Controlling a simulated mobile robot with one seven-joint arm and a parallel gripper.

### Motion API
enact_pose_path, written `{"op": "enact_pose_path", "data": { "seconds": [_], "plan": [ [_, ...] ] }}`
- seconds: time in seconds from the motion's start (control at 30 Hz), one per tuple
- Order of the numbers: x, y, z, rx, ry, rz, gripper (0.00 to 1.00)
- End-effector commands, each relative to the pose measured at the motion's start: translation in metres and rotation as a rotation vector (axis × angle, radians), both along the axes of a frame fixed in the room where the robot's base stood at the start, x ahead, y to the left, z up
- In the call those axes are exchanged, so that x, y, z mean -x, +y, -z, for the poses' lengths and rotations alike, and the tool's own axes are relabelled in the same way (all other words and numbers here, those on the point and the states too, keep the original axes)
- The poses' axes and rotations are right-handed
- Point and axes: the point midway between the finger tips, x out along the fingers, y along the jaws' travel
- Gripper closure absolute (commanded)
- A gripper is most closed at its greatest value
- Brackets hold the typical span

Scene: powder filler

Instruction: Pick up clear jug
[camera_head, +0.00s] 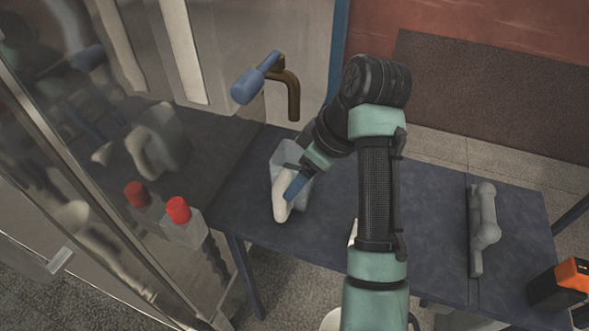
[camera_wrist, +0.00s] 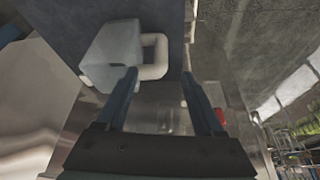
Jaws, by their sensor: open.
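The clear jug (camera_head: 287,158) stands on the dark table below the tap, with its thick white handle (camera_head: 281,204) towards the front. In the wrist view the jug's pale body (camera_wrist: 112,55) lies up and left, and its loop handle (camera_wrist: 162,50) shows ahead of the fingertips. My gripper (camera_head: 296,186) is at the handle side of the jug. In the wrist view my gripper (camera_wrist: 159,73) is open, with its two fingers apart and nothing held. The handle lies roughly between the finger lines; I cannot tell whether they touch it. My arm hides part of the jug in the head view.
A tap with a blue handle (camera_head: 250,84) sticks out from the metal machine behind the jug. Two red-topped parts (camera_head: 178,210) stand at the left. A grey handled object (camera_head: 484,228) and an orange-black device (camera_head: 568,283) lie at the right. The dark table (camera_head: 430,200) has free room between.

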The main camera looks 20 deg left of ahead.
Motion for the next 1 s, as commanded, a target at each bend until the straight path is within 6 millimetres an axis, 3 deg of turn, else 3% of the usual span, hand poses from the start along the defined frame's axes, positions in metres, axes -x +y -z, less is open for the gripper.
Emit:
{"op": "enact_pose_path", "data": {
  "seconds": [0.3,0.57,0.83,1.0],
  "plan": [
    [-0.003,0.022,0.056,-0.001,0.006,-0.005,0.31],
    [-0.006,0.029,0.073,0.0,0.004,-0.002,0.31],
    [-0.008,0.043,0.108,0.001,0.005,-0.002,0.31],
    [-0.01,0.048,0.119,0.001,0.002,-0.001,0.31]
  ]
}}
